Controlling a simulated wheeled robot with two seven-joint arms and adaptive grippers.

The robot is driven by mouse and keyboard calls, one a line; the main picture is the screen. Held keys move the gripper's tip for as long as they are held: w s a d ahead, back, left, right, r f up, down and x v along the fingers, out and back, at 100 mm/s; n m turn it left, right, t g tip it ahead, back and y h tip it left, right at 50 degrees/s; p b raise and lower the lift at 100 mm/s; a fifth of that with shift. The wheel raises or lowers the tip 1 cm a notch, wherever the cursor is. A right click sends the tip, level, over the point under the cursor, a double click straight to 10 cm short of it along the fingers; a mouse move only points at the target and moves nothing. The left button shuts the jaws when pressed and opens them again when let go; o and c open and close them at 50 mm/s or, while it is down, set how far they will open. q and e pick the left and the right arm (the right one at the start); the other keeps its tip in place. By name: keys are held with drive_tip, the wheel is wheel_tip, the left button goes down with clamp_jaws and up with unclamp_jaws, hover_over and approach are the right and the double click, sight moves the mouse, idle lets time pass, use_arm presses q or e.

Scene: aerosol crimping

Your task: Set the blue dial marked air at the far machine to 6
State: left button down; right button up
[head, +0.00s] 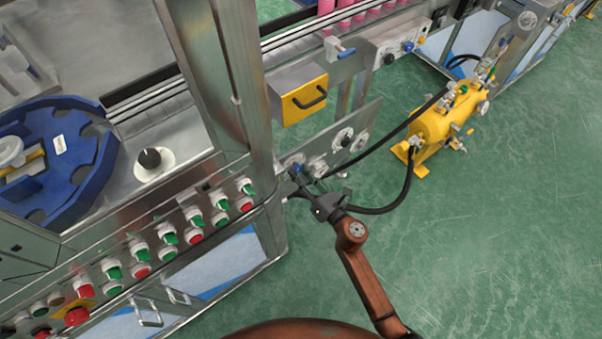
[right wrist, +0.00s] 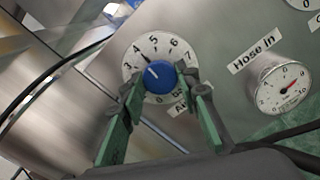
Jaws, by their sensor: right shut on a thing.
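The blue dial (right wrist: 160,76) sits on a round white scale on a steel panel in the right wrist view. It also shows small in the head view (head: 297,168). Its white mark points up and left, roughly between 3 and 4; the exact value is hard to read. A label starting with "A" below it is partly hidden by a finger. My right gripper (right wrist: 163,84) is shut on the dial, its green fingers on either side of the knob. In the head view the right gripper (head: 301,182) is at the panel. My left gripper is not in view.
A "Hose In" gauge (right wrist: 282,86) is right of the dial. Black hoses run from the panel to a yellow tank (head: 440,120) on the green floor. Floor at right is clear.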

drive_tip(key=m+p, duration=0.1)
drive_tip(key=m, duration=0.1)
drive_tip(key=m+p, duration=0.1)
drive_tip(key=m, duration=0.1)
drive_tip(key=shift+r+m, duration=0.2)
drive_tip(key=shift+m, duration=0.1)
drive_tip(key=m+p, duration=0.3)
drive_tip(key=m, duration=0.3)
drive_tip(key=shift+w+d+m, duration=0.1)
drive_tip(key=shift+m, duration=0.2)
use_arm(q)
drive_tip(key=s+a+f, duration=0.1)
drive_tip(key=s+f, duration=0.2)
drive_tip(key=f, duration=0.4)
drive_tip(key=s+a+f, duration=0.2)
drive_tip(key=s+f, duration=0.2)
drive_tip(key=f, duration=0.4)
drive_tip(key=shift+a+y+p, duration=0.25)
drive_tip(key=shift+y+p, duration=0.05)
use_arm(e)
drive_tip(key=shift+f+m, duration=0.15)
drive_tip(key=shift+m, duration=0.65)
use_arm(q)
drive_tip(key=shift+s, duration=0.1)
use_arm(e)
drive_tip(key=o, duration=1.2)
drive_tip(key=shift+c, duration=0.2)
drive_tip(key=shift+f, duration=0.1)
